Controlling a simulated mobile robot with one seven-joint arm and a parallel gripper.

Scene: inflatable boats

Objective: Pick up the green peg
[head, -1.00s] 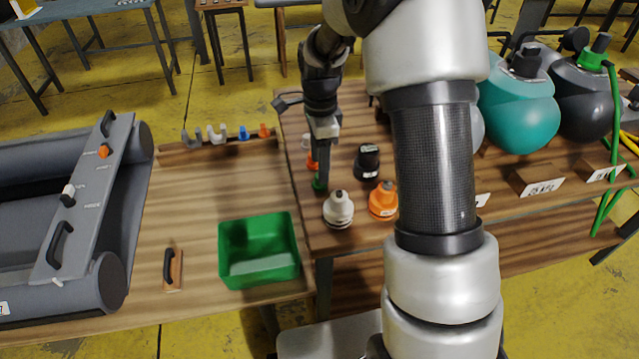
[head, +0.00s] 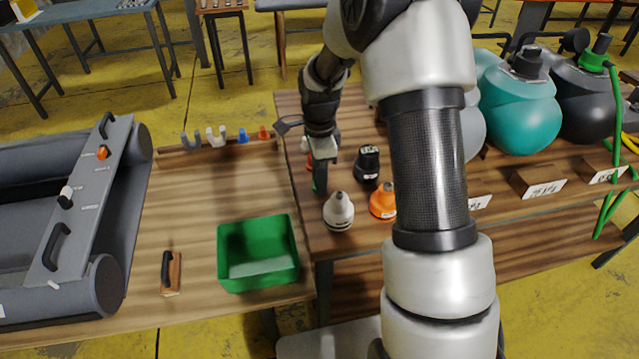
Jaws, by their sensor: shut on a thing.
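The green peg (head: 315,186) is a small green piece at the left of the right-hand wooden table, mostly hidden behind my gripper. My gripper (head: 319,186) points down at it and is shut on it. I cannot tell whether the peg still touches the table. Close by stand a grey-white cone-shaped piece (head: 339,212), an orange one (head: 383,201) and a black one (head: 367,163). An orange-red piece (head: 309,163) and a white one (head: 305,144) show partly behind my gripper.
A green open bin (head: 258,284) stands on the left table, near a small wooden block with a black handle (head: 171,273). A rack (head: 215,146) with several clips and pegs is at the back. A grey inflatable boat (head: 110,210) lies left. Large pump-like vessels (head: 520,110) stand right.

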